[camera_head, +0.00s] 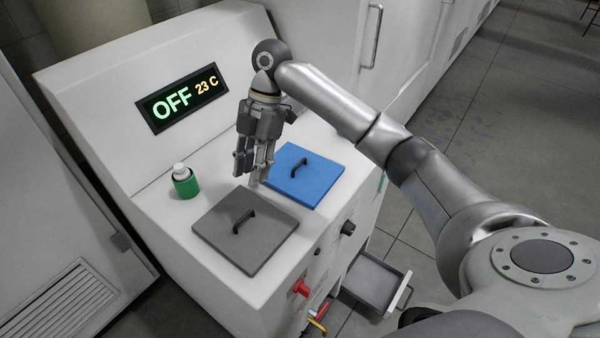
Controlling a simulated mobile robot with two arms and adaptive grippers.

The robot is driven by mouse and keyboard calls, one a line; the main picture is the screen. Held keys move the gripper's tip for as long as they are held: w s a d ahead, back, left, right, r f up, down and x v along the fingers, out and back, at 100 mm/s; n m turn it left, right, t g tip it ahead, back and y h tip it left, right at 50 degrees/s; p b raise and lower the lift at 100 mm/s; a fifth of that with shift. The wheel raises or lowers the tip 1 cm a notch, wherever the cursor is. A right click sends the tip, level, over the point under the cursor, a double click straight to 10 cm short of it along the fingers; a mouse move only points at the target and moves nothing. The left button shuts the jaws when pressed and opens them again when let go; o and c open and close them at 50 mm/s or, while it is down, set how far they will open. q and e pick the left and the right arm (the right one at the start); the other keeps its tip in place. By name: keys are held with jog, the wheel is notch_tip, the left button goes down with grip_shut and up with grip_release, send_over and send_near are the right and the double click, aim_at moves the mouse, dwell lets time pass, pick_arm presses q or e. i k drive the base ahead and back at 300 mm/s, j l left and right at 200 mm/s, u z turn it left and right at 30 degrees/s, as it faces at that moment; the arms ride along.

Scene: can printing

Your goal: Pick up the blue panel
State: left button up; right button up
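The blue panel (313,182) lies flat on the white machine's top, with a dark handle (299,166) on it. My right gripper (255,178) points down just left of the blue panel, above the gap between it and the grey panel. Its fingers look apart from the blue handle and hold nothing that I can see. How far the fingers are spread is hard to tell from this angle. My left gripper is not in view.
A grey panel (262,246) with a dark handle lies in front. A green container with a white top (185,181) stands to the left. The display (182,97) reads OFF 23 C. A red knob (300,288) and an open drawer (374,281) are at the machine's front.

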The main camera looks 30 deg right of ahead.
aim_at(302, 175)
jog(key=i+j+z, duration=0.35)
jog(key=j+z, duration=0.4)
jog(key=i, duration=0.05)
